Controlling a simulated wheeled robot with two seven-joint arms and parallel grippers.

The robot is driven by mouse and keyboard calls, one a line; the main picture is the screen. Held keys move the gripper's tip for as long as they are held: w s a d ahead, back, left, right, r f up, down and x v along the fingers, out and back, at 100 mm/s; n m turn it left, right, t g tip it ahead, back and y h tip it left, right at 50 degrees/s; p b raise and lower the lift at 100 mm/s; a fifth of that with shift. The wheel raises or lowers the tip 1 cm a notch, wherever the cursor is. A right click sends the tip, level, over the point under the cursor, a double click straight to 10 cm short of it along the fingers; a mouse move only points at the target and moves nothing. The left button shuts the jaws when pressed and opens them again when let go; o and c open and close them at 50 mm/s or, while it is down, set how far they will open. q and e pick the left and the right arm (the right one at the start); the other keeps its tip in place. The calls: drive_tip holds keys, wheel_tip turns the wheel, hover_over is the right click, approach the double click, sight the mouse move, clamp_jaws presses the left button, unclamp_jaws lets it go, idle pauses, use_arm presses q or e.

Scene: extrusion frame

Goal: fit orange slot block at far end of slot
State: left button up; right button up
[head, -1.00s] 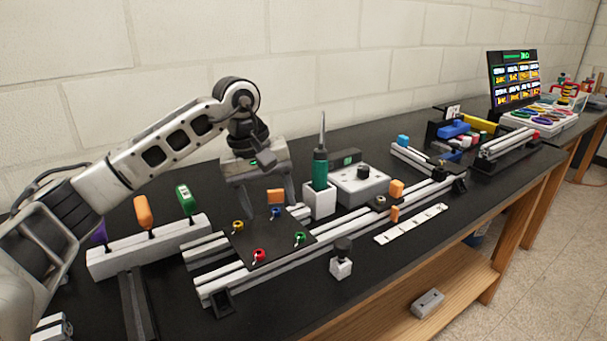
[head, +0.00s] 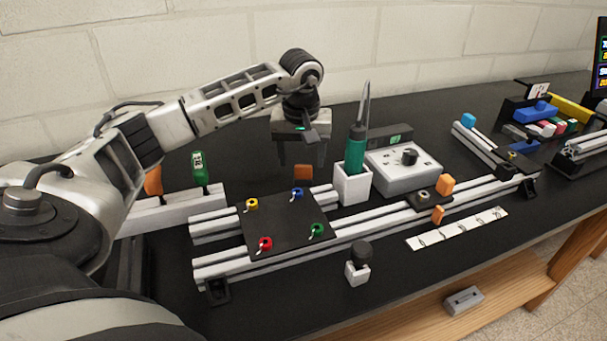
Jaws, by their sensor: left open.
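My left gripper (head: 302,158) is open and empty, with its fingers pointing down behind the black plate. An orange block (head: 303,172) stands just below and between its fingertips, near the back rail; its lower part is hidden behind the plate's edge, so I cannot tell whether it sits in a slot. A second orange block (head: 445,185) stands by the dark carriage on the front rail (head: 380,222). A smaller orange piece (head: 437,214) is at that rail's front side. Which of them is the slot block I cannot tell. My right gripper is out of view.
The black plate (head: 285,222) with coloured knobs lies across the rails. A white holder (head: 352,185) with a green-handled tool stands right of my gripper, beside a grey control box (head: 402,170). A rack (head: 170,212) with coloured handles is at left. A white strip (head: 457,228) lies in front.

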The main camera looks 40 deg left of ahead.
sight(304, 166)
use_arm(q)
drive_tip(key=shift+f, duration=0.35)
drive_tip(key=f, duration=0.1)
drive_tip(key=f+p, duration=0.1)
drive_tip(key=f, duration=0.1)
drive_tip(key=shift+w+f, duration=0.3)
drive_tip(key=shift+w, duration=0.1)
drive_tip(key=shift+a+f, duration=0.15)
drive_tip(key=shift+f, duration=0.4)
drive_tip(key=c, duration=1.2)
drive_tip(key=shift+o, duration=0.2)
drive_tip(key=shift+w+r, duration=0.1)
